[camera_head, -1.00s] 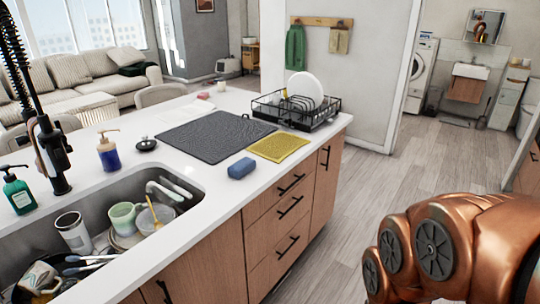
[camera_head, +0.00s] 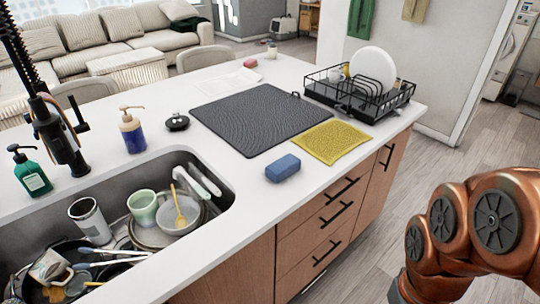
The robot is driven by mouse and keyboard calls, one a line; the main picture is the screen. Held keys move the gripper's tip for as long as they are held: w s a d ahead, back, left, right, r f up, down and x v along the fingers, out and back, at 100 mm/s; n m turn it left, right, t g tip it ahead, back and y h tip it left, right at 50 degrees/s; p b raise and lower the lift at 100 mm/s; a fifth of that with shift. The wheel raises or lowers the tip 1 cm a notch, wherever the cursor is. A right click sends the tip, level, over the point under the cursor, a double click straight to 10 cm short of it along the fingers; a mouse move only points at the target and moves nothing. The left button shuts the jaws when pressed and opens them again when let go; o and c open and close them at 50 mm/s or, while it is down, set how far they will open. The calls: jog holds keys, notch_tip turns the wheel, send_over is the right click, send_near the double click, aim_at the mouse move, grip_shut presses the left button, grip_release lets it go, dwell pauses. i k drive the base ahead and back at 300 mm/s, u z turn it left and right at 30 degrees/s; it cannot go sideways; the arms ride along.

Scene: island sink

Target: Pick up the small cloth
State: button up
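A small yellow cloth (camera_head: 332,142) lies flat on the white island countertop, near its front edge, in the head view. It is between the dark mat and the front edge, with the dish rack behind it. My copper-coloured arm shows at the lower right, apart from the counter. My gripper is outside the view, so whether it is open or shut does not show.
A blue sponge (camera_head: 283,168) lies left of the cloth. A dark drying mat (camera_head: 262,118) lies behind it. A black dish rack (camera_head: 360,98) with a white plate (camera_head: 372,68) stands to the right. The sink (camera_head: 100,190) holds several dishes. Floor right of the island is clear.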

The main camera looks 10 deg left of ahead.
aim_at(288, 164)
jog(key=u, duration=0.85)
jog(key=i, duration=0.85)
jog(key=u, duration=0.95)
